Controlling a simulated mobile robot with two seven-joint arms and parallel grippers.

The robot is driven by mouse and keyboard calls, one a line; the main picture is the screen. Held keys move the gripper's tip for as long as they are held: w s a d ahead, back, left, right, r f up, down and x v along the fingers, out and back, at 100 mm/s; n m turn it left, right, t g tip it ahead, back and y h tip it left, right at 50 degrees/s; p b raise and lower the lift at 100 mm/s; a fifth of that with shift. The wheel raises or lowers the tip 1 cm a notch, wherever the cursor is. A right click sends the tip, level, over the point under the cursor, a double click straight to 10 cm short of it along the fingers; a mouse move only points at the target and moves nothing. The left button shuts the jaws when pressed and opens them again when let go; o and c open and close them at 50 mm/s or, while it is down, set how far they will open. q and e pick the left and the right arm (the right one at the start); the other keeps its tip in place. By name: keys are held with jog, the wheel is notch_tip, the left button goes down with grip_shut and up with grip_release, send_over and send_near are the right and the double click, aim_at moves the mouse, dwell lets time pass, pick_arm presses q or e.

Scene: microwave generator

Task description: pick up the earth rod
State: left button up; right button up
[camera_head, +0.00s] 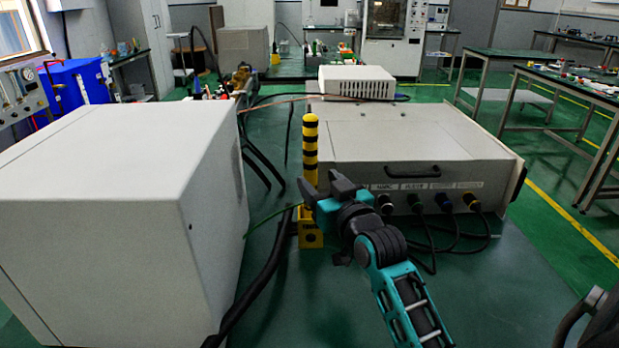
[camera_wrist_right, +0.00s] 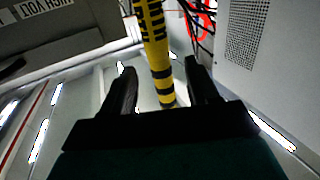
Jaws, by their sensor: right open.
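The earth rod (camera_head: 311,140) is yellow with black bands. It stands upright in a yellow holder (camera_head: 310,232) on the green surface between the two large grey boxes. My right gripper (camera_head: 322,186) is in front of the rod, below its banded top, and overlaps its lower part in the head view. In the right wrist view the rod (camera_wrist_right: 155,45) shows between the two open dark fingers of the right gripper (camera_wrist_right: 159,68), with a gap on both sides. The picture does not settle how deep the rod is between them. My left gripper is out of view.
A large white box (camera_head: 110,190) stands close on the left. A grey cabinet (camera_head: 410,135) with a black handle and cable sockets is on the right, with a small vented box (camera_head: 356,82) behind. Thick black cables (camera_head: 268,265) and a thin green wire (camera_head: 270,219) run near the holder.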

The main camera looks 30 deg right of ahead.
aim_at(307, 167)
jog(key=shift+w+d, duration=0.2)
jog(key=shift+w, duration=1)
jog(key=shift+w+d, duration=0.25)
jog(key=shift+w, duration=0.95)
jog(key=shift+w+d, duration=0.2)
jog(key=shift+w, duration=1)
jog(key=shift+c, duration=0.3)
jog(key=shift+r, duration=0.1)
grip_shut()
